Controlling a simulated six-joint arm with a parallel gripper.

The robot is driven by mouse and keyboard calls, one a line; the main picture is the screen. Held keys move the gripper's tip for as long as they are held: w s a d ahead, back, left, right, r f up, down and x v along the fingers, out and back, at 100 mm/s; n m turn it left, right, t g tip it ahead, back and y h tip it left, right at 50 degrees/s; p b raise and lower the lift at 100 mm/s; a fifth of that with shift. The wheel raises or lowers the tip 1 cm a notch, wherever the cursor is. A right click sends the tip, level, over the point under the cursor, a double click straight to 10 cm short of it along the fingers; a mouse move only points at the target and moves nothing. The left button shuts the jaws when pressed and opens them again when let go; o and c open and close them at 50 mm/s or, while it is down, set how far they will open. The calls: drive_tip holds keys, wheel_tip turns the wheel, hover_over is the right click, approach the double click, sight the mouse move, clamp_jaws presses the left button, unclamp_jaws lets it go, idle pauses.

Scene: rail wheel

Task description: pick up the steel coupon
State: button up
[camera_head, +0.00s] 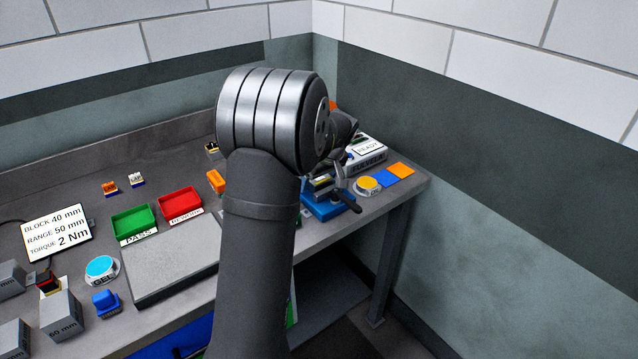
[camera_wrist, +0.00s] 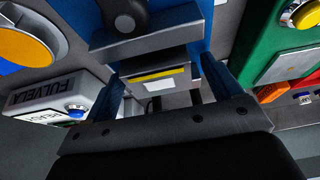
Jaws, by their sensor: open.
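A grey metal piece with a yellow stripe and a pale label, which looks like the steel coupon (camera_wrist: 145,66), is at the blue vise (camera_wrist: 185,14) in the wrist view. My gripper (camera_wrist: 160,74) is open, with one dark blue finger on each side of this piece. I cannot tell whether the fingers touch it. In the head view, the blue vise (camera_head: 322,208) stands near the table's front right, with a yellow-marked part on top. My arm hides most of my gripper there.
A white FULVELA device (camera_head: 368,158) stands behind the vise; it also shows in the wrist view (camera_wrist: 50,98). The red tray (camera_head: 180,203) and green tray (camera_head: 133,221) are left.

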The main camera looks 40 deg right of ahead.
drive_tip(key=shift+r, duration=0.1)
drive_tip(key=c, duration=1.8)
drive_tip(key=shift+o, duration=0.2)
drive_tip(key=shift+r, duration=0.15)
